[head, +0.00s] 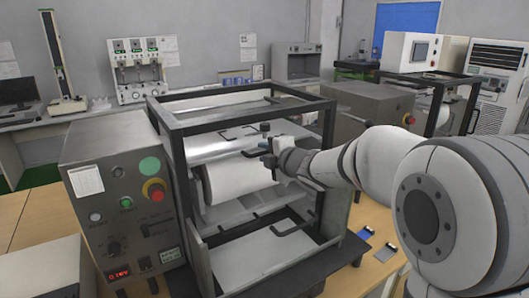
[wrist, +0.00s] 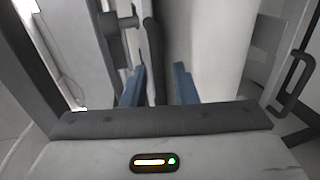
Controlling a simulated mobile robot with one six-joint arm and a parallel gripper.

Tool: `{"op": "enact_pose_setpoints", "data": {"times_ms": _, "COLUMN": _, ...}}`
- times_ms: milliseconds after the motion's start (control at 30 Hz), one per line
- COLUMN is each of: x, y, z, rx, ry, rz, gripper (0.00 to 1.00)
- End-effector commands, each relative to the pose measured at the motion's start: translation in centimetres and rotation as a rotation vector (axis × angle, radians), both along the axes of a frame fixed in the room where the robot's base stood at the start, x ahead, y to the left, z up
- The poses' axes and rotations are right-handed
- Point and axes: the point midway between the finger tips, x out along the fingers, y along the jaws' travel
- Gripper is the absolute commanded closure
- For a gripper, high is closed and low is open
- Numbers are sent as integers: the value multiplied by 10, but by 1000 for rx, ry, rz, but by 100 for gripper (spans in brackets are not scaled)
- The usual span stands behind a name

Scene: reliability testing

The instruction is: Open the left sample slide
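The test machine (head: 215,265) has a dark open frame around a white roller (head: 235,182). My gripper (head: 268,153) reaches in from the right, at a dark handle (head: 252,153) above the roller. In the wrist view my gripper (wrist: 159,68) has its two blue fingers apart. A dark upright bar (wrist: 153,50), apparently that handle, stands between them, closer to the left finger, with a gap on the right. Contact cannot be told. The slide behind the handle is largely hidden, and I cannot tell whether it has moved.
A control box (head: 125,200) with knobs and a red button stands left of the frame. Other handles show at the lower front (head: 293,226) and at the wrist view's right (wrist: 295,80). Dark frame bars surround the arm's reach. Two small cards (head: 385,252) lie on the wooden table.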

Motion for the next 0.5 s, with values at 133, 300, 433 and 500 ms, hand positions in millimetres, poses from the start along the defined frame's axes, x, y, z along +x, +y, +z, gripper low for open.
{"op": "enact_pose_setpoints", "data": {"times_ms": 133, "x": 4, "y": 3, "z": -1, "rx": -1, "ry": -1, "rz": 0, "gripper": 74}}
{"op": "enact_pose_setpoints", "data": {"times_ms": 300, "x": 4, "y": 2, "z": -1, "rx": 0, "ry": 0, "rz": -1, "gripper": 74}}
{"op": "enact_pose_setpoints", "data": {"times_ms": 433, "x": 4, "y": 2, "z": -1, "rx": 0, "ry": 0, "rz": -1, "gripper": 83}}
{"op": "enact_pose_setpoints", "data": {"times_ms": 500, "x": 4, "y": 2, "z": -1, "rx": 0, "ry": 0, "rz": -1, "gripper": 89}}
